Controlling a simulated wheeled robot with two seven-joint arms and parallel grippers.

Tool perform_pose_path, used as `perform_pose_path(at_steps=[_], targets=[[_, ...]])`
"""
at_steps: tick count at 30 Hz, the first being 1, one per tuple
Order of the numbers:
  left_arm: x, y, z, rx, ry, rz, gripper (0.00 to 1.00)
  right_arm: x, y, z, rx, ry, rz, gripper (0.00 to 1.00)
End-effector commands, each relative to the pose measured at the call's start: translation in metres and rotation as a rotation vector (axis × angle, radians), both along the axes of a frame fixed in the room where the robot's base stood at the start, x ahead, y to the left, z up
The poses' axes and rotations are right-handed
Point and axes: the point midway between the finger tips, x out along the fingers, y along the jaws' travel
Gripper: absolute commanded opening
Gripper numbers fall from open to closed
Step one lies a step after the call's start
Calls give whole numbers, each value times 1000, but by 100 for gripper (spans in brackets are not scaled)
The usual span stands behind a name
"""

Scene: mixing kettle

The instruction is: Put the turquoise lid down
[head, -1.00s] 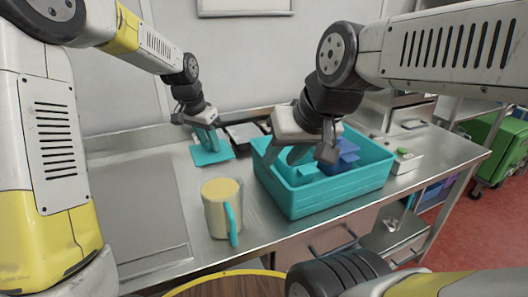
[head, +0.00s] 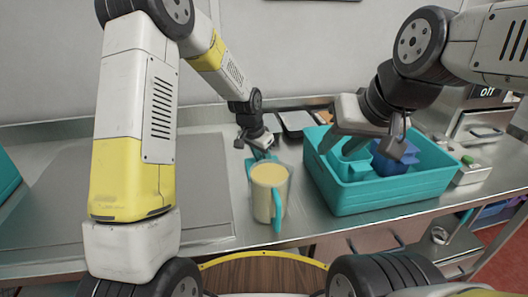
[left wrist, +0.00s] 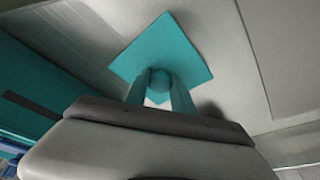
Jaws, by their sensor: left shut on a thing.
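In the head view the lid (head: 250,164) shows only in part behind the mug, beneath my left gripper (head: 259,150). I cannot tell whether the lid touches the metal table. My right gripper (head: 365,138) is open, its fingers spread wide over the turquoise crate (head: 390,194).
The crate holds a blue item (head: 397,158) and turquoise pieces. Dark trays (head: 295,122) lie behind. A small box with a green button (head: 467,164) is at right.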

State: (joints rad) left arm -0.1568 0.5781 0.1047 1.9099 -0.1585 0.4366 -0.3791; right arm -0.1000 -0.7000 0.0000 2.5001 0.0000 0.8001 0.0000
Motion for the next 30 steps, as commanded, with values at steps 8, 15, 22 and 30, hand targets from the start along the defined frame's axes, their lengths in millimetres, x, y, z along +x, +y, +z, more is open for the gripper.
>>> perform_pose_path(at_steps=[8, 15, 22, 30], targets=[[0, 0, -7, 0, -1, -1, 0, 0, 0, 0, 0, 0, 0, 36], [0, 0, -10, -1, -1, 0, 51, 0, 0, 0, 0, 0, 0, 36], [0, 0, -9, -1, -1, 0, 51, 0, 0, 0, 0, 0, 0, 36], [-2, 3, 9, -1, -6, 1, 51, 0, 0, 0, 0, 0, 0, 36]])
